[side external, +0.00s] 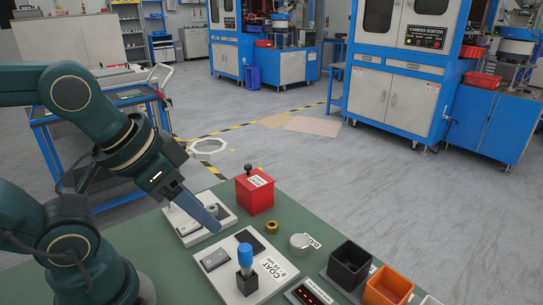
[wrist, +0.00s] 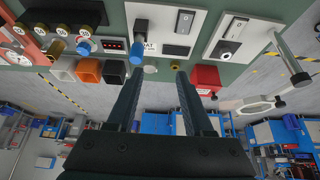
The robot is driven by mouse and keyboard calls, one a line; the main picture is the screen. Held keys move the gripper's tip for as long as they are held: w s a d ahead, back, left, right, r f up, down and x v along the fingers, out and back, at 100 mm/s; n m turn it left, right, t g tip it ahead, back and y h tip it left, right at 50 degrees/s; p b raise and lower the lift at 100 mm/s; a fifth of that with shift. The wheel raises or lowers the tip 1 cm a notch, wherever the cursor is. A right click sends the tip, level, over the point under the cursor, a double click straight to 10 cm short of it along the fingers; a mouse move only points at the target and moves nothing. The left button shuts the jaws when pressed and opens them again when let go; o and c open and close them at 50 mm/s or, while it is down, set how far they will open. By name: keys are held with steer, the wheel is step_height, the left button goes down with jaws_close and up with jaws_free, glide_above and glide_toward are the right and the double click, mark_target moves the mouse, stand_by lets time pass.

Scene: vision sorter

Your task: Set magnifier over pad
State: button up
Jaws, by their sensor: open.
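A pale octagonal ring, which looks like the magnifier (side external: 208,146), shows beyond the table's far edge; it also shows at the right of the wrist view (wrist: 258,105). A dark rectangular pad (side external: 215,259) lies on the white COAT plate (side external: 238,250), beside a blue-topped handle (side external: 245,256); the pad also shows in the wrist view (wrist: 177,50). My gripper (side external: 216,226) is above the table near the COAT plate, apart from the ring. In the wrist view its fingers (wrist: 163,74) are spread with nothing between them.
A red box (side external: 258,194) with a black knob stands behind the COAT plate. A second white plate (side external: 220,213) is partly hidden by my gripper. A brass ring (side external: 272,227), a silver disc (side external: 301,241), a black bin (side external: 350,264) and an orange bin (side external: 390,286) stand to the right.

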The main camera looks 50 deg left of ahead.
step_height(320, 180, up, 4)
steer(key=s+a+f+m+g+y, duration=0.25)
steer(key=a+f+g+y, duration=0.2)
steer(key=a, duration=0.35)
step_height(320, 180, up, 5)
steer(key=m+t+y, duration=0.4)
steer(key=m+y, duration=0.9)
steer(key=m, duration=0.6)
glide_above(182, 145)
steer(key=d, duration=0.2)
steer(key=shift+g, duration=0.25)
steer(key=f, duration=0.5)
steer(key=shift+s+f, duration=0.3)
steer(key=shift+n, duration=0.25)
steer(key=shift+f+x, duration=0.25)
steer(key=shift+x, duration=1)
steer(key=shift+f+x, duration=0.2)
steer(key=shift+x, duration=1.1)
